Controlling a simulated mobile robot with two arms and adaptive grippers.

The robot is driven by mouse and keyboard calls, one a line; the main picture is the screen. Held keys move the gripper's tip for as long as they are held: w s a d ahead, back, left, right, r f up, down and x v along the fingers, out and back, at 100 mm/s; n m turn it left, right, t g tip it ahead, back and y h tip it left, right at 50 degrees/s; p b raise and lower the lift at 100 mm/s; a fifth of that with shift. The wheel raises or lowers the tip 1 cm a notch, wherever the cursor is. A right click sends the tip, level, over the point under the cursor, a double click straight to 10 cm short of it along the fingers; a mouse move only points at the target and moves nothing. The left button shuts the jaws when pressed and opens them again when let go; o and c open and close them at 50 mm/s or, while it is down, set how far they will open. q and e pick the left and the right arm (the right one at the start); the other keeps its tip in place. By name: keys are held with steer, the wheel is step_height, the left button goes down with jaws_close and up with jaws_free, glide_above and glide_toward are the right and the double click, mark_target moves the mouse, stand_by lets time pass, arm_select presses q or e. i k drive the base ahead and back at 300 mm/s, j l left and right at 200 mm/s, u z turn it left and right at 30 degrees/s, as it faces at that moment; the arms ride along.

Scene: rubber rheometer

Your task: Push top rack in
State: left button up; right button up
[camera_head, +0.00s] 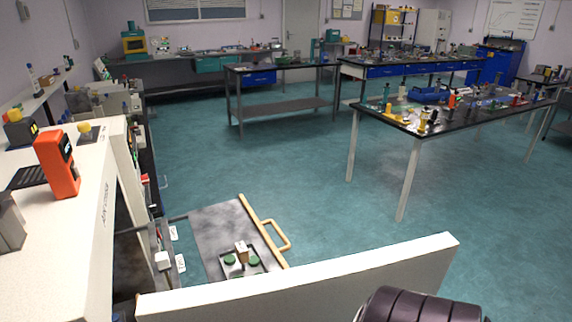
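The rack (217,230) is a flat grey-brown plate with a tan front edge and a tan loop handle (283,236). It sticks out to the right from the machine (70,220) at the left, over the floor. A small dark holder with round green pieces and a tan-and-white block (242,252) sits on its near part. The rack's near end is hidden behind a white panel. I cannot tell whether another rack lies below it. Neither of my grippers is in view; only a dark rounded part, likely of my arm, shows at the bottom right.
The white panel (300,285) crosses the foreground between me and the rack. An orange device (58,165) stands on the machine's white top. A table (440,118) with many small items stands at the right. The teal floor (270,165) beyond the rack is clear.

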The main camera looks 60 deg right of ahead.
mark_target(216, 229)
steer(key=k+l+z, duration=0.1)
steer(key=l, duration=0.25)
steer(key=k+l, duration=0.15)
steer(key=l, duration=0.15)
steer(key=k+l+z, duration=0.15)
steer(key=l, duration=0.2)
steer(key=l+z, duration=0.1)
steer(key=l, duration=0.25)
steer(key=i+l, duration=0.1)
steer(key=l, duration=0.2)
steer(key=i+l+z, duration=0.1)
steer(key=l, duration=0.2)
